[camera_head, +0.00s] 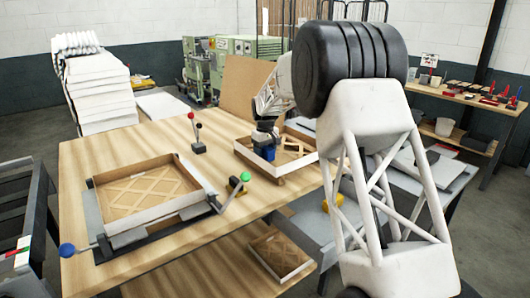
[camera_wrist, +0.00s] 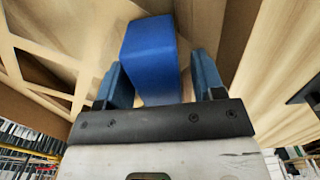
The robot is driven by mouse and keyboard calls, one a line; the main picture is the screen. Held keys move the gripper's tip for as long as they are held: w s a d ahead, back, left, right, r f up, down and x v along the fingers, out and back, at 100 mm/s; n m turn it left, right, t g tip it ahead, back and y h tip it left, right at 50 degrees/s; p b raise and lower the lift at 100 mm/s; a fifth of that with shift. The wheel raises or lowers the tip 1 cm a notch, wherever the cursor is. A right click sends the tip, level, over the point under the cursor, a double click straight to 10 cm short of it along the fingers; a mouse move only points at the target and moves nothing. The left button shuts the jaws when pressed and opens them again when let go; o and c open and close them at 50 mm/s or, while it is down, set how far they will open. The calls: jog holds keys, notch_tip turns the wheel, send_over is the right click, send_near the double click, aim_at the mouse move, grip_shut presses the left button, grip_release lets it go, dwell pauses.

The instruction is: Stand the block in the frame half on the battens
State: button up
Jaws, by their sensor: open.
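The blue block (camera_head: 264,153) is upright in the head view, inside the near left part of the right-hand frame half (camera_head: 243,153). That frame half has pale walls and a tan lattice floor, and it rests on wooden battens (camera_head: 277,181). My gripper (camera_head: 266,139) is over the block, pointing down. In the wrist view the block (camera_wrist: 149,55) is between the two blue fingers of my open gripper (camera_wrist: 161,75), with a visible gap on its right side. The block's foot is hidden, so I cannot tell whether it touches the lattice.
A second frame half (camera_head: 148,190) lies in a clamp fixture at left, with blue-knob (camera_head: 67,250) and green-knob (camera_head: 245,177) levers. A red-knob lever (camera_head: 195,134) stands behind. A smaller frame (camera_head: 281,254) lies on the lower shelf. The tabletop between the two upper frames is mostly clear.

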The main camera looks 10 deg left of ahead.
aim_at(265, 147)
notch_tip(265, 147, up, 12)
dwell(0.7)
jog(key=shift+r, duration=0.1)
dwell(0.7)
jog(key=s+d+r+m+t, duration=0.15)
jog(key=s+d+r, duration=0.35)
jog(key=s+d, duration=0.8)
jog(key=s+d+r+m, duration=0.4)
jog(key=s+d, duration=0.6)
jog(key=s, duration=0.7)
jog(key=s+d+f+m, duration=0.1)
jog(key=s+d+f, duration=0.2)
jog(key=s, duration=0.8)
jog(key=s+d+f+m, duration=0.1)
jog(key=s+d+f, duration=0.3)
jog(key=s, duration=0.8)
jog(key=s+d+f+m+t, duration=0.1)
jog(key=s+d+f, duration=0.2)
jog(key=s, duration=0.8)
jog(key=shift+s+d+f+m, duration=0.15)
jog(key=shift+f+m, duration=0.15)
jog(key=shift+m, duration=0.05)
